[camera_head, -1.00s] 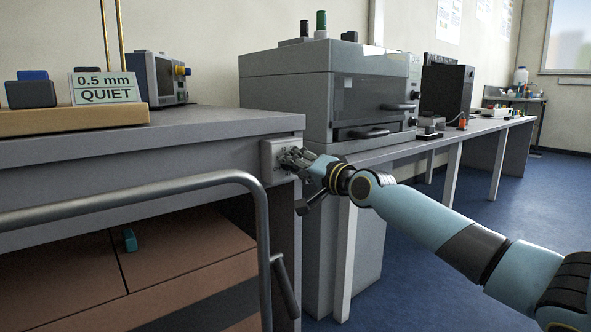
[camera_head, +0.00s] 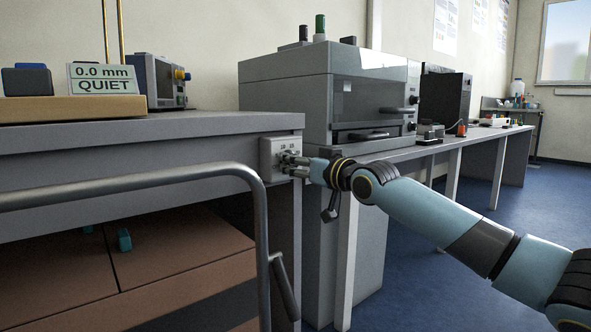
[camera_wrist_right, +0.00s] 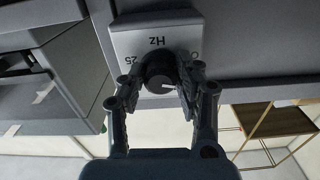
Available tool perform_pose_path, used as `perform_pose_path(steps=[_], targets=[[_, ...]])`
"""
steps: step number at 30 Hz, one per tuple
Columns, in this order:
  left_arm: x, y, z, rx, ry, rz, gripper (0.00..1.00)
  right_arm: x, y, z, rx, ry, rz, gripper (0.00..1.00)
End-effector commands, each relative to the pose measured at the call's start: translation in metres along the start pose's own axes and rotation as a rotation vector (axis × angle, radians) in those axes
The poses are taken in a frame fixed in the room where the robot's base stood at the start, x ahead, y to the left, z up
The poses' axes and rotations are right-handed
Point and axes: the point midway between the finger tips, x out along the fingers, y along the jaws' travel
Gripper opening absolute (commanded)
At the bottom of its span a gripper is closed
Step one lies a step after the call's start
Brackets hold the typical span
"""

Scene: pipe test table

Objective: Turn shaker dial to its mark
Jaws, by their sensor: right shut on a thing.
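The shaker dial is a round black knob (camera_wrist_right: 159,72) on a pale control box (camera_head: 270,150) at the grey table's front right corner. In the right wrist view the box's plate (camera_wrist_right: 128,42) appears upside down, with "Hz", "25" and a "0" readable. My right gripper (camera_head: 291,163) is at the box; in the wrist view its fingers (camera_wrist_right: 160,88) are shut on the knob from both sides. A short pale line shows on the knob, but the fingers hide part of its rim and I cannot tell which mark it meets. My left gripper is out of view.
A sign (camera_head: 104,79) on the table reads "0.0 mm QUIET". A bent grey rail (camera_head: 130,184) runs in front of the table. A large grey machine (camera_head: 285,95) stands behind the box, with a long bench (camera_head: 470,139) beyond. Blue floor is clear at right.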

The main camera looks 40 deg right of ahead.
Motion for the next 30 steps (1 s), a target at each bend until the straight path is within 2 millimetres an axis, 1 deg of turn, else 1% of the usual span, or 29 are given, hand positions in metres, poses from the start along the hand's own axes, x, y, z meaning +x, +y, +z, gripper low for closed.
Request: perform_pose_path(steps=[1, 9, 15, 22, 30], targets=[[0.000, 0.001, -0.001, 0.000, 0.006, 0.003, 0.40, -0.001, 0.001, 0.008, -0.041, -0.011, 0.001, 0.00], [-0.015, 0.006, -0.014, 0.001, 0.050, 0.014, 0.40, -0.001, 0.001, 0.008, -0.291, -0.012, -0.001, 0.00], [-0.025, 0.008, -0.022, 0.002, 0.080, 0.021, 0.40, 0.000, 0.002, 0.007, -0.446, -0.012, -0.001, 0.00], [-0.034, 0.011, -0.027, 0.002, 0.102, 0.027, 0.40, -0.001, 0.002, 0.006, -0.573, -0.011, -0.002, 0.00], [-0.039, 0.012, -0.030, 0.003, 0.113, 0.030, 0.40, -0.001, 0.002, 0.005, -0.640, -0.012, -0.002, 0.00]])
